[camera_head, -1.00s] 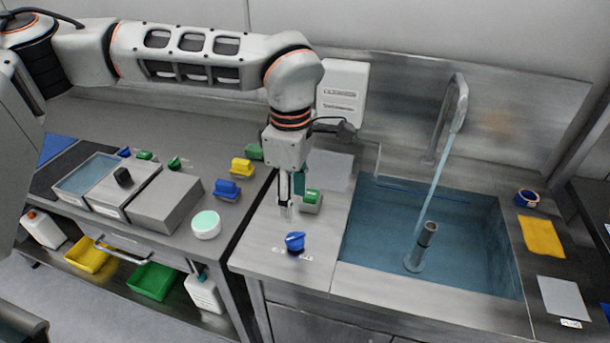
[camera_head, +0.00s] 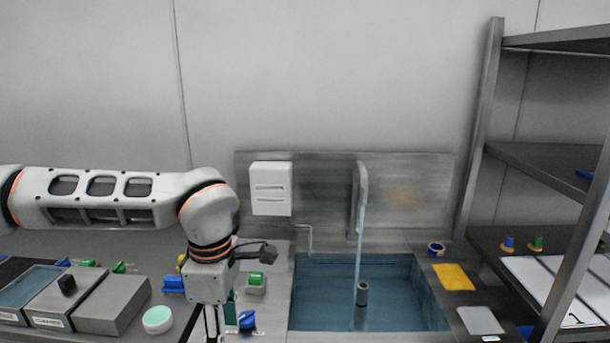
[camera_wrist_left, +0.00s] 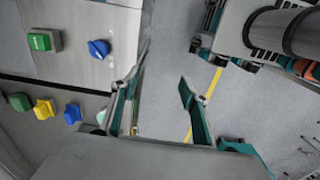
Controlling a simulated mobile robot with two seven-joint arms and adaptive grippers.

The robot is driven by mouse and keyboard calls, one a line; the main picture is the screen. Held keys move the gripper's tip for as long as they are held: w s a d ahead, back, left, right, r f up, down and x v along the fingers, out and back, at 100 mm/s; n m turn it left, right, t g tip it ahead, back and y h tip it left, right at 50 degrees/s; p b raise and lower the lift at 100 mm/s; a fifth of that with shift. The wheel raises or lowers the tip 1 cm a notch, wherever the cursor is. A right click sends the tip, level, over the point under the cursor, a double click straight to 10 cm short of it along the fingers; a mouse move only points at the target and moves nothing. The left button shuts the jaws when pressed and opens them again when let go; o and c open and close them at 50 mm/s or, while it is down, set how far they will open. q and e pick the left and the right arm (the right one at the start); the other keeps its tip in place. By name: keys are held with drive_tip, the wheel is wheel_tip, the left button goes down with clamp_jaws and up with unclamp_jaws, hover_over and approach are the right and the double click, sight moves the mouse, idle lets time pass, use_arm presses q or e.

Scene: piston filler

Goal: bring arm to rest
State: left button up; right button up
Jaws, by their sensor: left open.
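My left arm (camera_head: 100,195) comes in from the left in the head view and bends down over the counter by the sink. Its left gripper (camera_head: 213,328) hangs at the bottom edge, its fingertips cut off there. In the left wrist view the left gripper (camera_wrist_left: 163,80) has its two fingers spread with nothing between them. Grey floor shows through the gap, beside the counter edge. My right gripper is not in view.
A blue knob (camera_head: 247,320) and a green one (camera_head: 256,279) sit on the counter close to the gripper. The sink (camera_head: 395,315) with running water is to the right. Metal boxes (camera_head: 112,305) stand at left; a shelf rack (camera_head: 550,160) stands at far right.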

use_arm(q)
drive_tip(key=s+d+f+g+h, duration=0.1)
drive_tip(key=s+d+g+h, duration=0.25)
drive_tip(key=s+d, duration=0.5)
drive_tip(key=s+d+f+g+h, duration=0.2)
drive_tip(key=s+d+h, duration=0.3)
drive_tip(key=d, duration=0.6)
drive_tip(key=s+d+r+n+g+h, duration=0.2)
drive_tip(key=s+d+r+n+h, duration=0.1)
drive_tip(key=d+r+n+h, duration=0.6)
drive_tip(key=w+a+r+n+t+h, duration=0.2)
drive_tip(key=w+a+n+t+h, duration=0.25)
drive_tip(key=w+n+t, duration=0.7)
drive_tip(key=w+a+f+n+t+y, duration=0.3)
drive_tip(key=a+f+n+t+y, duration=0.3)
drive_tip(key=n, duration=0.3)
drive_tip(key=w+a+f+n+t+y, duration=0.3)
drive_tip(key=a+f+n+t, duration=0.25)
drive_tip(key=f+n, duration=0.3)
drive_tip(key=s+a+f+n+y, duration=0.3)
drive_tip(key=a+f+n+y, duration=0.4)
drive_tip(key=f, duration=0.7)
drive_tip(key=s+a+f+n+g+y, duration=0.3)
drive_tip(key=s+a+f+n+g, duration=0.1)
drive_tip(key=s+a+f, duration=0.7)
wheel_tip(320, 180, down, 4)
drive_tip(key=shift+s+a+r+n+g, duration=0.25)
drive_tip(key=shift+s+n+g, duration=0.1)
drive_tip(key=shift+s+n, duration=0.2)
